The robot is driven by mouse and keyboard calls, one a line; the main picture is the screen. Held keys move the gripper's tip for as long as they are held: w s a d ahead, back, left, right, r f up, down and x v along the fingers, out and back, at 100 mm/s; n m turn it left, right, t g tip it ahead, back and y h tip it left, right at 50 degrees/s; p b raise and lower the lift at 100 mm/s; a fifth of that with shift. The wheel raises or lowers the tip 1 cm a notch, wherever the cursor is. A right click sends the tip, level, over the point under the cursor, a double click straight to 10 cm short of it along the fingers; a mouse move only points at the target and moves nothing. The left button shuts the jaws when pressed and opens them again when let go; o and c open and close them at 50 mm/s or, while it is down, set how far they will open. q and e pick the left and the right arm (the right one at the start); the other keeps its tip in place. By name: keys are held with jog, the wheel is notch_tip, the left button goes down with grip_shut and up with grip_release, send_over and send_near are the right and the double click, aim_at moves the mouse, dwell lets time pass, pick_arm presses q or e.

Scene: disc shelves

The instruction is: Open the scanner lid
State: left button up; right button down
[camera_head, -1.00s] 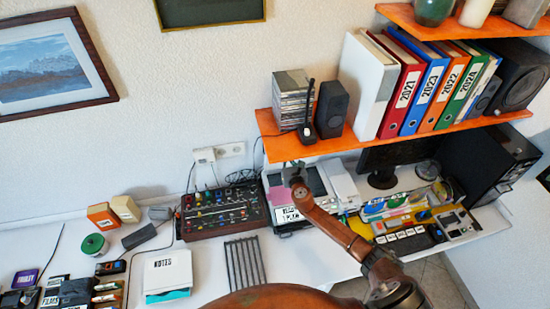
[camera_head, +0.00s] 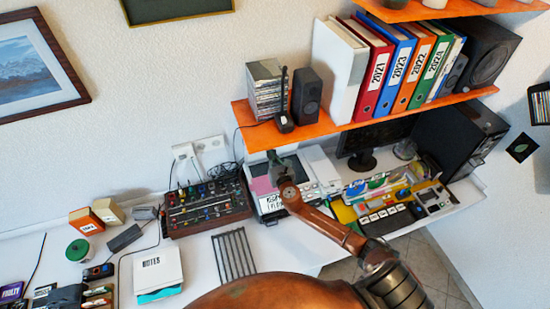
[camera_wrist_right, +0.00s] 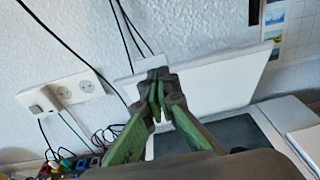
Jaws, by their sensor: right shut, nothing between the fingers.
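The scanner (camera_head: 268,203) stands on the desk under the orange shelf, partly hidden by my right gripper (camera_head: 283,165). In the right wrist view its white lid (camera_wrist_right: 220,82) stands raised and tilted at the back, near the wall. The dark scanner glass (camera_wrist_right: 205,138) lies uncovered in front of it. My right gripper, green-fingered in the wrist view (camera_wrist_right: 158,95), is shut and empty. Its fingertips overlap the lid's left part in that view; I cannot tell whether they touch it. My left gripper is not in view.
A mixer (camera_head: 205,207) with cables stands left of the scanner. The orange shelf (camera_head: 300,133) with binders hangs above. A monitor (camera_head: 372,140) stands to the right. A black rack (camera_head: 234,253) lies in front. A wall socket (camera_wrist_right: 75,92) is at the left.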

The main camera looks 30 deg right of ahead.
jog(key=s+a+r, duration=0.2)
jog(key=s+r, duration=0.1)
jog(key=s, duration=0.3)
notch_tip(320, 180, down, 9)
jog(key=m+t+b, duration=0.5)
jog(key=m+b, duration=2.6)
jog(key=m, duration=0.5)
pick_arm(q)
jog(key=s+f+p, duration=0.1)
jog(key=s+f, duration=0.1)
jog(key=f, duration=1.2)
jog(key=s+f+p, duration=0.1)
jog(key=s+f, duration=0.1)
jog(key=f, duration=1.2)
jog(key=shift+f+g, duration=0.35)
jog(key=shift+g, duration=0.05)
pick_arm(e)
jog(key=x, duration=1.3)
jog(key=shift+a+r+h, duration=0.15)
jog(key=shift+h, duration=0.25)
